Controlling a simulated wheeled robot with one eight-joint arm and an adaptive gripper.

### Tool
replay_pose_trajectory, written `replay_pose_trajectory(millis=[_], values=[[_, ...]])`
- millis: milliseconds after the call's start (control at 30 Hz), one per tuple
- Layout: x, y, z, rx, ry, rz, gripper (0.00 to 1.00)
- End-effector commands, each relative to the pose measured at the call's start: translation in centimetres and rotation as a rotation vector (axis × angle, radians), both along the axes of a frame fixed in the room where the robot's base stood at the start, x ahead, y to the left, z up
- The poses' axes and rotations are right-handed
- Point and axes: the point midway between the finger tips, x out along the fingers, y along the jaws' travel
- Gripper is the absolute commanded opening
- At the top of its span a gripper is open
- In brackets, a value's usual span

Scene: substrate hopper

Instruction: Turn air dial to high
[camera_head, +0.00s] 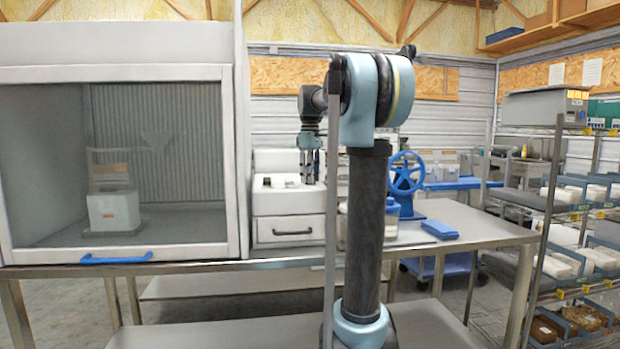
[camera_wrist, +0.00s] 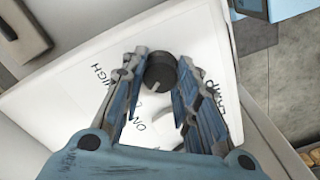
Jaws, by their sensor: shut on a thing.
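In the wrist view, a round black dial (camera_wrist: 160,72) sits on a white panel (camera_wrist: 85,50) between my gripper's fingertips. My gripper (camera_wrist: 158,78) is shut on the dial, with a finger on each side. In the head view, my gripper (camera_head: 310,167) points down at the top of a white box-shaped unit (camera_head: 270,205). The dial cannot be made out there.
"LAMP" is printed on the panel's right side. A glass-fronted cabinet (camera_head: 237,150) with a blue handle (camera_head: 117,258) stands left of the unit. A blue handwheel (camera_head: 406,178) and a blue cloth (camera_head: 440,230) are to the right on the steel table (camera_head: 480,225). Shelving (camera_head: 548,200) stands far right.

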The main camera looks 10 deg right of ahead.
Motion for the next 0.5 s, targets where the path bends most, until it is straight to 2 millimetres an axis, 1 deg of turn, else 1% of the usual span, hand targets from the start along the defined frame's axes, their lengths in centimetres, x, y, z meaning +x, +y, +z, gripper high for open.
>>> replay_pose_trajectory(millis=[33, 500], values=[[0.22, -0.04, 0.08, -0.001, -0.004, -0.042, 0.05], [0.27, -0.02, 0.1, 0.001, -0.006, -0.489, 0.05]])
